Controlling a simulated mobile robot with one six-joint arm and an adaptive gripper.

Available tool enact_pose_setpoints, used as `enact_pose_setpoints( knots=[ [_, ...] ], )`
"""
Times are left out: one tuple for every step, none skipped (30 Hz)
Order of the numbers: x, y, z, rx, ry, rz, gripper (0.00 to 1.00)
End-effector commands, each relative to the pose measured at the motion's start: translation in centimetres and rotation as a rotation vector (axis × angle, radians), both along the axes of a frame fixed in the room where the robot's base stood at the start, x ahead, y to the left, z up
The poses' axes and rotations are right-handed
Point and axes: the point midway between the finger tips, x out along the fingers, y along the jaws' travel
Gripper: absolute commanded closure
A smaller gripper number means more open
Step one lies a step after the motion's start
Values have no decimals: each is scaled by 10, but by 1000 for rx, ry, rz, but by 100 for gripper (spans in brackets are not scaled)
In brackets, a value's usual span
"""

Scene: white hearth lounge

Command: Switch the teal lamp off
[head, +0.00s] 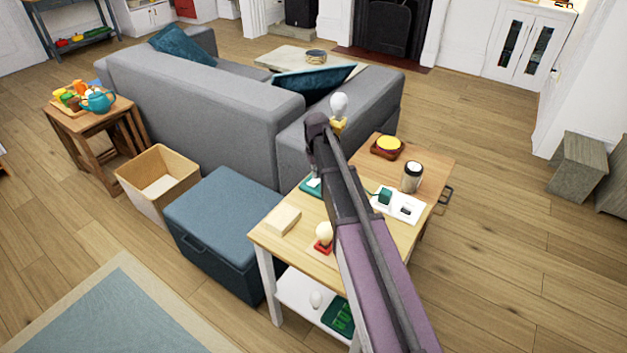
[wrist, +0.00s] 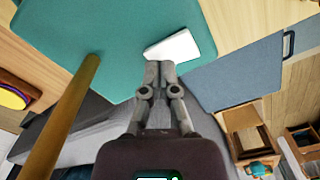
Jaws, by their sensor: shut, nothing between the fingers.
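The teal lamp's flat base (wrist: 130,40) fills the top of the wrist view, with a white switch (wrist: 172,47) on it. Its brass pole (wrist: 68,115) rises at left. In the head view, part of the teal base (head: 309,189) shows beside my arm. A pale bulb (head: 338,104) on a brass socket shows above my arm; I cannot tell whether it is lit. My gripper (wrist: 160,68) is shut and empty, with its fingertips at the switch's near edge in the wrist view. I cannot tell whether they touch. In the head view my arm hides the gripper.
The wooden table also holds a red-based bulb (head: 324,233), a wooden block (head: 283,220), a white socket strip (head: 398,206) with a teal plug (head: 384,196), a jar (head: 411,177) and a yellow-topped round thing (head: 388,144). A blue box (head: 222,226) and grey sofa (head: 200,100) stand nearby.

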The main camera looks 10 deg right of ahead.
Motion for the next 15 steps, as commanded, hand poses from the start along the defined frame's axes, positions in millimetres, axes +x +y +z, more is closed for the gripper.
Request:
enact_pose_setpoints(
  knots=[
    [0,0,6,0,0,0,100],
    [0,0,8,0,0,0,100],
    [0,0,11,0,0,0,100],
    [0,0,12,0,0,0,100],
    [0,0,14,0,0,0,100],
    [0,0,16,0,0,0,100],
    [0,0,18,0,0,0,100],
    [0,0,19,0,0,0,100],
    [0,0,22,0,0,0,100],
    [0,0,23,0,0,0,100],
    [0,0,25,0,0,0,100],
    [0,0,27,0,0,0,100],
    [0,0,29,0,0,0,100],
    [0,0,31,0,0,0,100],
    [0,0,33,0,0,0,100]
  ],
)
